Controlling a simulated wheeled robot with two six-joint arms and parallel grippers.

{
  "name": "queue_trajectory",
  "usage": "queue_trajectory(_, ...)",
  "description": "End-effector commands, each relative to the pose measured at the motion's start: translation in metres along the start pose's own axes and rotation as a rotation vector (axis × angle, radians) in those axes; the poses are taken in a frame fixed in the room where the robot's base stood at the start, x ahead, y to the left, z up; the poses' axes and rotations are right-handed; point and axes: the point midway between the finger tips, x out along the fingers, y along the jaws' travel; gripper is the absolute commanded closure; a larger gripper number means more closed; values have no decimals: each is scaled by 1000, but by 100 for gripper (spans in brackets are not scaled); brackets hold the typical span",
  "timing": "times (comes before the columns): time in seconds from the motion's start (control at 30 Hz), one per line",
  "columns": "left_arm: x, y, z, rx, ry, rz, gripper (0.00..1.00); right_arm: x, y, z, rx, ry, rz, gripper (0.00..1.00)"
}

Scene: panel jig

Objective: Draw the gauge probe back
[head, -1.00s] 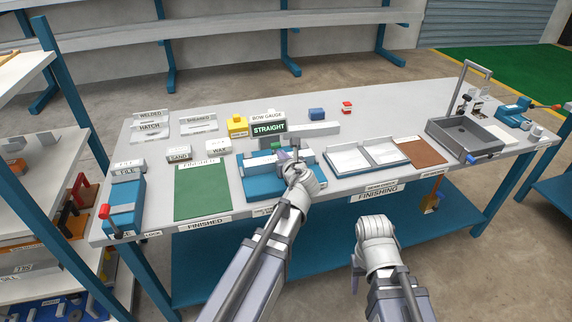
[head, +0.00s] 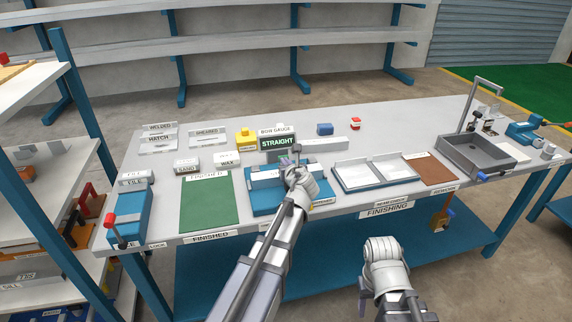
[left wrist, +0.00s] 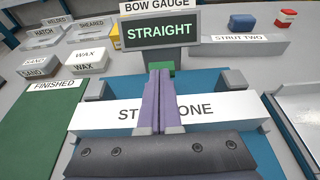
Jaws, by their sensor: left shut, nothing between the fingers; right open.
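The bow gauge display (head: 278,142), reading STRAIGHT, stands at the back of a blue fixture (head: 259,203). A white bar labelled strut one (left wrist: 90,118) lies across the fixture. A small green piece (left wrist: 171,67) shows below the display in the left wrist view; I cannot tell whether it is the gauge probe. My left gripper (head: 296,150) is shut and empty. In the left wrist view its purple fingers (left wrist: 160,75) reach over the bar, their tips close to the green piece; contact is unclear. My right gripper (head: 381,248) is open and empty, in front of the bench.
A green finished mat (head: 207,203) lies left of the fixture. A strut two bar (left wrist: 238,44) lies behind. A red-handled blue clamp (head: 127,218) stands at the left end.

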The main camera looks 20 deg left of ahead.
Motion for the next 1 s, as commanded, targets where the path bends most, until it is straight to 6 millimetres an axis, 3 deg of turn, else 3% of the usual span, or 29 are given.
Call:
queue_trajectory(0.13,22,-1,7,1,-1,1,100,0,0,0,0,0,0,50)
queue_trajectory(0.53,19,0,9,2,-3,0,100,-2,0,0,0,0,0,50)
queue_trajectory(0.67,2,2,10,1,-2,0,100,-8,1,0,0,0,0,50)
queue_trajectory(1.0,-72,5,11,0,-1,-1,100,-32,3,2,0,0,0,50)
